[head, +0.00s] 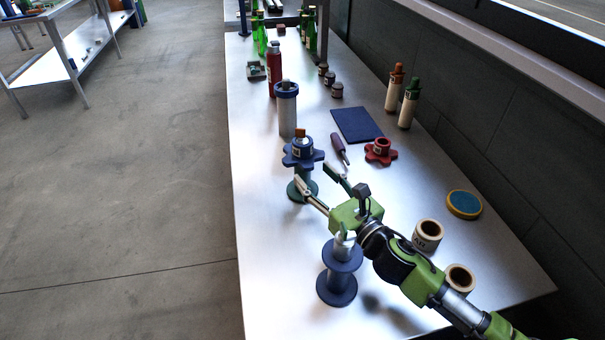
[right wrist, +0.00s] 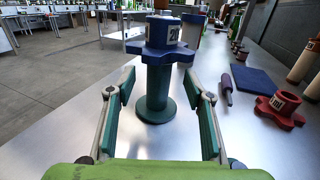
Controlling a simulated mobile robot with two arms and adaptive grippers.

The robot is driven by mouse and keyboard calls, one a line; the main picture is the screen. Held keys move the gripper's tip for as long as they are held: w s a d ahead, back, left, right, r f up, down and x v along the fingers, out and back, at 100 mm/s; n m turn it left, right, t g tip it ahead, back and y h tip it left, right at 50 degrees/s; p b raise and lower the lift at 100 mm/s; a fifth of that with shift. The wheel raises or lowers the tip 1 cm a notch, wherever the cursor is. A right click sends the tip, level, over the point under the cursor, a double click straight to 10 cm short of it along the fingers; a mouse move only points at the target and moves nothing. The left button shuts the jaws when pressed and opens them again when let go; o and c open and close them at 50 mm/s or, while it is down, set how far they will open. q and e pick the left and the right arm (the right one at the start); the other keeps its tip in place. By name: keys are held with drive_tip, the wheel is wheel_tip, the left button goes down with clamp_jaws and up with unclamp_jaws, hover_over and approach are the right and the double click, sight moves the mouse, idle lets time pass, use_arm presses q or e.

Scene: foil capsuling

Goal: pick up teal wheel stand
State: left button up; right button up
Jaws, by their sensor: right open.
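The teal wheel stand (head: 299,190) stands upright on the metal table, with a round base and a post. A dark blue lobed wheel (head: 318,156) with a white label sits on top of it. In the right wrist view the stand (right wrist: 154,108) shows straight ahead, framed between the fingers, with the blue wheel (right wrist: 148,54) above. My right gripper (head: 313,174) is open and empty, low over the table at the stand's near side. I cannot tell whether its fingertips (right wrist: 158,84) reach past the post. My left gripper is not in view.
A dark blue spool stand (head: 337,287) stands close beside my right arm. A screwdriver (head: 339,149), a red wheel (head: 380,152) and a blue mat (head: 357,124) lie right of the stand. A grey cylinder with a blue top (head: 287,112) stands behind.

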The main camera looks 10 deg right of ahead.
drive_tip(key=p+x, duration=0.1)
drive_tip(key=x, duration=0.5)
clamp_jaws()
drive_tip(key=shift+r, duration=0.2)
